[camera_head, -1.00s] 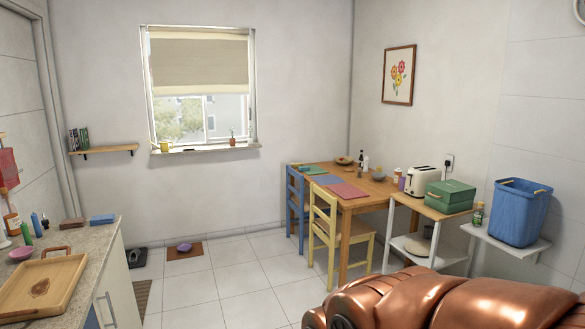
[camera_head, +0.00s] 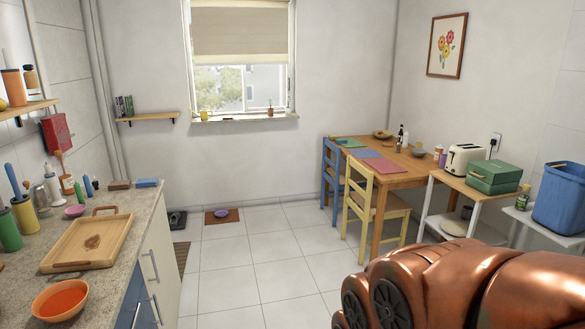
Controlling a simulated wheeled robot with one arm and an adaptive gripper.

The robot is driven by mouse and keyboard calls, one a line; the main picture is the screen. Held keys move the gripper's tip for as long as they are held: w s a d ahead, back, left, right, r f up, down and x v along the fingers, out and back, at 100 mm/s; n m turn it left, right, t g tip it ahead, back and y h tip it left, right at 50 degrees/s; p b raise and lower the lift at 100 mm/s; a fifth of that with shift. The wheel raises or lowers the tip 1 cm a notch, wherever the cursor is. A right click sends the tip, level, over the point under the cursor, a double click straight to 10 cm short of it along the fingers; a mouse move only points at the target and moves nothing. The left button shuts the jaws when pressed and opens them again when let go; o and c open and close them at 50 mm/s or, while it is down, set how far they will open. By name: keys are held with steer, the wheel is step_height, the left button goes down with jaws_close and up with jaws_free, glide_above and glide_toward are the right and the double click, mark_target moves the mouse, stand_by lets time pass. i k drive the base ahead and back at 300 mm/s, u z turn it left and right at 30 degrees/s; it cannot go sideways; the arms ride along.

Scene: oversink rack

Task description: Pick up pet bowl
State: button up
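A small purple bowl, which looks like the pet bowl (camera_head: 223,213), sits upright on a brown mat (camera_head: 232,219) on the tiled floor. The mat lies near the far wall, below the window. The bowl is small and far off, and nothing touches it but the mat. Copper-coloured parts of my arm fill the lower right of the view. My gripper itself does not show, so its fingers and anything in them are hidden.
The tiled floor (camera_head: 245,270) is open up to the mat. A counter (camera_head: 135,205) runs along the left, with a wooden tray (camera_head: 115,259) and an orange bowl (camera_head: 41,309) on it. A yellow chair (camera_head: 366,205) and a wooden table (camera_head: 398,179) stand right. A dark object (camera_head: 177,220) lies left of the mat.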

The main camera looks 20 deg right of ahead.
mark_target(221, 213)
steer(key=z, duration=0.1)
steer(key=i, duration=0.6)
steer(key=z, duration=0.4)
steer(key=i, duration=3.55)
steer(key=u, duration=0.65)
steer(key=i, duration=1.7)
steer(key=u, duration=1.25)
steer(key=i, duration=0.85)
steer(key=u, duration=0.35)
